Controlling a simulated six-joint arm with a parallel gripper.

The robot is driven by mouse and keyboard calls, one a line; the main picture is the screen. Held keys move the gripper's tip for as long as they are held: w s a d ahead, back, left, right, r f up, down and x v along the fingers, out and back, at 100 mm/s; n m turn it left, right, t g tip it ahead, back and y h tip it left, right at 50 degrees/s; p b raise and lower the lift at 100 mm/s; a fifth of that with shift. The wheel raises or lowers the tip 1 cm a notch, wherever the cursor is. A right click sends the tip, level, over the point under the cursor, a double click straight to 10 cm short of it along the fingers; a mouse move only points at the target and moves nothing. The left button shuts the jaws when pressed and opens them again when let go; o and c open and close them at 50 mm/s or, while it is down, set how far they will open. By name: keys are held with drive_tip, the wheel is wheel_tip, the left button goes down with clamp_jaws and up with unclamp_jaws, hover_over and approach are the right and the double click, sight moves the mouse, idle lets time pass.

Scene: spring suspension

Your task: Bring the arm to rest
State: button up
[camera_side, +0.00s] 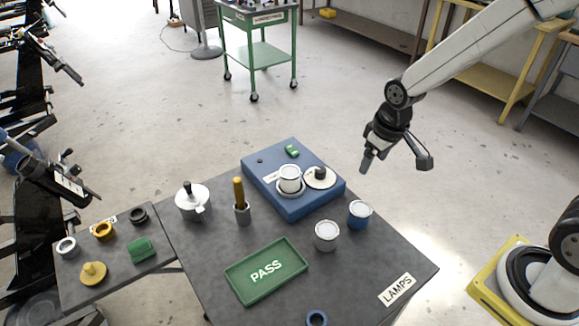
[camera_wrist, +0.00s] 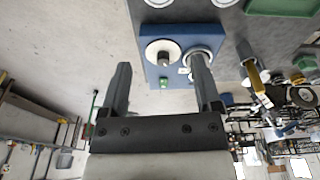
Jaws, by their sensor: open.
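My gripper (camera_side: 396,164) is open and empty, raised in the air to the right of and above the blue box (camera_side: 324,199) on the dark table. In the wrist view my gripper (camera_wrist: 163,84) shows its two fingers wide apart with nothing between them. Beyond the fingertips the blue box (camera_wrist: 190,32) shows with a white disc with a dark knob (camera_wrist: 163,52) on it, and the left finger points at bare floor. The right finger partly covers a white round part on the box.
The table (camera_side: 215,262) holds a green PASS tray (camera_side: 240,283), a white jar (camera_side: 327,235), a blue-and-white jar (camera_side: 359,214), a lidded white pot (camera_side: 193,203) and a holder with a yellow-handled tool (camera_side: 240,200). A side table (camera_side: 120,262) carries rings and a green block. Air around my gripper is clear.

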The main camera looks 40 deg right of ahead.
drive_tip(key=s+m, duration=0.1)
drive_tip(key=s, duration=0.7)
drive_tip(key=shift+s+r+t, duration=0.15)
drive_tip(key=shift+t, duration=0.15)
